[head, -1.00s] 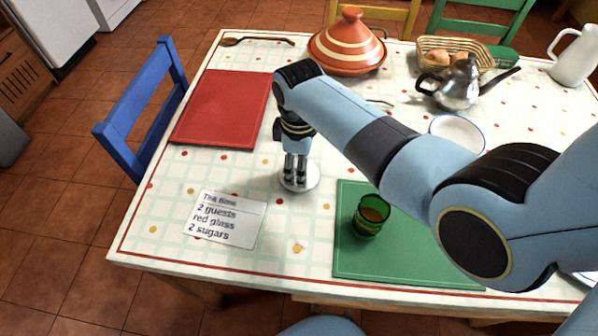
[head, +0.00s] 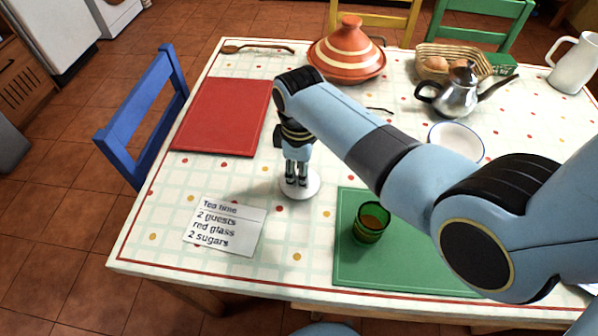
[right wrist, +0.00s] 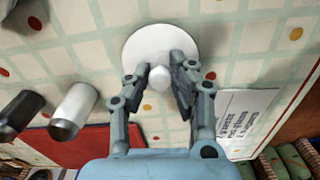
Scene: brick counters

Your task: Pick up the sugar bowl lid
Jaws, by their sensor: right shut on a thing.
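The sugar bowl lid is a white round disc (head: 312,187) with a small white knob, low at the tabletop between the red mat and the green mat. I cannot tell whether it touches the cloth. My right gripper (head: 297,180) points straight down over it. In the right wrist view the lid (right wrist: 160,36) lies beyond the fingers, and its knob (right wrist: 159,80) is between the two fingers of my right gripper (right wrist: 160,72), which are shut on it. My left gripper is not in view. I see no sugar bowl clearly.
A green glass (head: 370,224) stands on the green mat (head: 400,272). A note card (head: 225,226) lies left of the lid. A white cylinder (right wrist: 73,110) and a dark one (right wrist: 18,114) show in the right wrist view. A teapot (head: 456,92) and tagine (head: 347,55) are farther back.

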